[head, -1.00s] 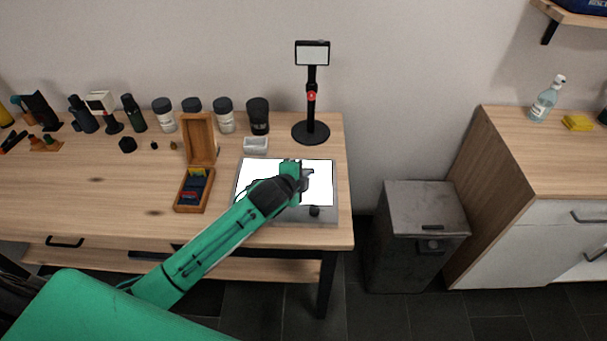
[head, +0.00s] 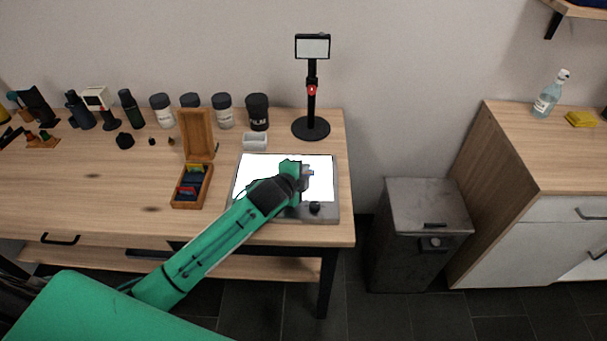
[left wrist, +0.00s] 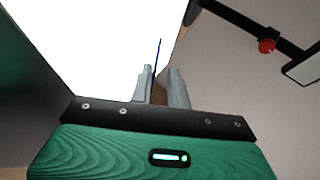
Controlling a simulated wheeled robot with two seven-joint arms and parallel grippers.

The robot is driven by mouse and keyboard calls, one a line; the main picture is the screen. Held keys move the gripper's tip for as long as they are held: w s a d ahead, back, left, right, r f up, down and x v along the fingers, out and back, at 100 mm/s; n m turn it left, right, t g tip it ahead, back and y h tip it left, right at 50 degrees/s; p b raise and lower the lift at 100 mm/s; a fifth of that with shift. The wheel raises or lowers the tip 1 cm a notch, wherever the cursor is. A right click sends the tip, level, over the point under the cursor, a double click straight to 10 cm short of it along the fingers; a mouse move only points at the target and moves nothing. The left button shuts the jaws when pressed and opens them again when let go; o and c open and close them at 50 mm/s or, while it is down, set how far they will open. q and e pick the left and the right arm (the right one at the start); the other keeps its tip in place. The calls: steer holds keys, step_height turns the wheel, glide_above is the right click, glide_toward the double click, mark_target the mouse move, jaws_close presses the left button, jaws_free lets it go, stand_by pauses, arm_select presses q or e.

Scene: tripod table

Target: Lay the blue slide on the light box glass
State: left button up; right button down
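The light box (head: 327,208) lies near the table's right end, its glass (head: 262,164) glowing white. My left gripper (head: 305,172) is over the right part of the glass. In the left wrist view, my left gripper's grey fingertips (left wrist: 161,72) are close together. The blue slide (left wrist: 157,62) shows between them as a thin line, edge-on, sticking out past the tips. It stands out from the glass rather than lying flat. I cannot tell whether its far edge touches the glass. In the head view the slide is hidden or too small to make out. My right gripper is not in view.
An open wooden box (head: 194,185) with colored slides stands left of the light box. Several jars (head: 222,112) line the back. A grey bin (head: 425,230) stands right of the table.

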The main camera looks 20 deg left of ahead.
arm_select(q)
steer(key=shift+s+f, duration=0.1)
steer(key=shift+f, duration=0.2)
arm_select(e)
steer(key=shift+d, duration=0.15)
